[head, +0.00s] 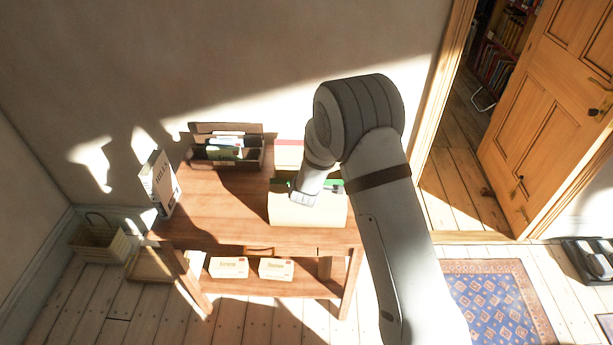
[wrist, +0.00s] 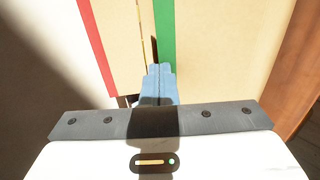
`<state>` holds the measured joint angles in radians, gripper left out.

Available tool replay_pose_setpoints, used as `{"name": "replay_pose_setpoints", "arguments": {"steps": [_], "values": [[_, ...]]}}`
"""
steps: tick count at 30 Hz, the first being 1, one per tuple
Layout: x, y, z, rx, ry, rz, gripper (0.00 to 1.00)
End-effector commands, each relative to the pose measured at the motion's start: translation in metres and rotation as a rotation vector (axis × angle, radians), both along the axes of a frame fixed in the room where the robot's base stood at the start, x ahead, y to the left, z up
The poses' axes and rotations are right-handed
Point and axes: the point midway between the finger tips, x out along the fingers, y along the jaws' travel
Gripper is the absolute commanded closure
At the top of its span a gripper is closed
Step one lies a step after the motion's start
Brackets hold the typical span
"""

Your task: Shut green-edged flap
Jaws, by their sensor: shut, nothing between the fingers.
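A cream box (head: 308,212) stands on the right part of the wooden table. In the wrist view the green edge (wrist: 165,35) borders a wide cream panel (wrist: 220,45) on the right. A red-edged flap (head: 290,143) lies behind it; its red edge (wrist: 97,45) is at the left in the wrist view. My gripper (wrist: 158,69) is shut and empty, its blue fingertips beside the lower end of the green edge. I cannot tell whether they touch it, or the flap's exact angle.
The wooden table (head: 215,215) also holds a dark organiser (head: 226,162) with files and a white carton (head: 160,183) at left. Two small boxes (head: 229,267) sit on its lower shelf. A basket (head: 98,240) is on the floor at left. An open door (head: 550,110) is at right.

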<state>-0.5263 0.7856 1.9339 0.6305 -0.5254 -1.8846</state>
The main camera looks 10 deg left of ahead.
Motion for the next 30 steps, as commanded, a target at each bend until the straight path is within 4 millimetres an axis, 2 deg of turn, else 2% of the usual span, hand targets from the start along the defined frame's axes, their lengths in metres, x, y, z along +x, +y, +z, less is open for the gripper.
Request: {"name": "replay_pose_setpoints", "arguments": {"steps": [12,30], "values": [[0.022,-0.001,-0.022,0.000,-0.001,-0.007,1.00],[0.029,-0.001,-0.035,0.000,-0.001,-0.009,1.00]]}}
